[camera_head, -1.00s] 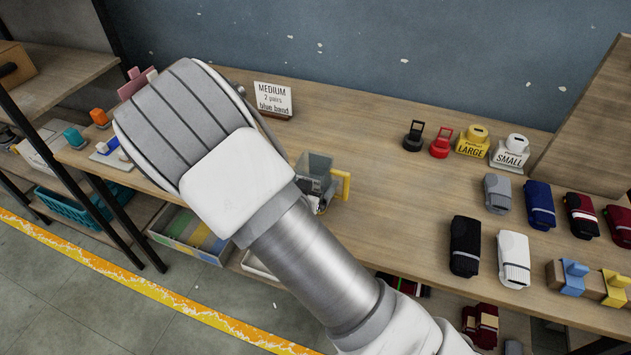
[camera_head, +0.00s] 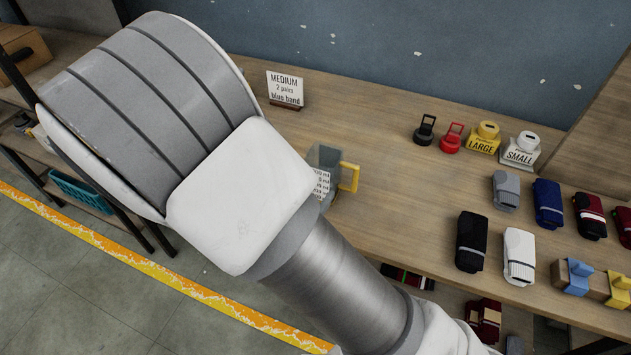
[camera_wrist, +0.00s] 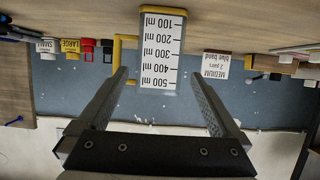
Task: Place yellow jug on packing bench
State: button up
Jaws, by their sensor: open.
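The jug (camera_head: 329,158) is grey and see-through with a yellow handle (camera_head: 350,178) and a white millilitre scale. In the head view it stands upright on the wooden bench (camera_head: 400,200), partly covered by my arm. The wrist view is upside down. There the jug (camera_wrist: 160,50) is centred ahead of my gripper (camera_wrist: 161,76), with its scale facing me and its handle at the left. The two fingers are wide apart and empty, one to each side of the jug's rim end. The head view does not show my gripper. Which surface is the packing bench is not marked.
A MEDIUM sign (camera_head: 285,89) stands behind the jug. Black and red weights (camera_head: 451,138) and LARGE and SMALL blocks (camera_head: 521,149) stand back right. Several folded socks (camera_head: 518,257) lie at the right. The bench is clear between jug and socks.

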notch_tip(320, 180, up, 14)
jog(key=n+g+y, duration=0.2)
jog(key=g+y, duration=0.3)
jog(key=y, duration=0.3)
jog(key=s+d+r+n+g+h, duration=0.1)
jog(key=s+d+r, duration=0.3)
jog(key=s+d, duration=0.4)
jog(key=s+d+r+n+g+h, duration=0.1)
jog(key=s+d+r+h, duration=0.1)
jog(key=s+d+r, duration=0.2)
jog(key=s+d, duration=0.3)
jog(key=d, duration=0.2)
jog(key=shift+s+d, duration=0.35)
jog(key=shift+d, duration=0.05)
jog(key=shift+r, duration=0.1)
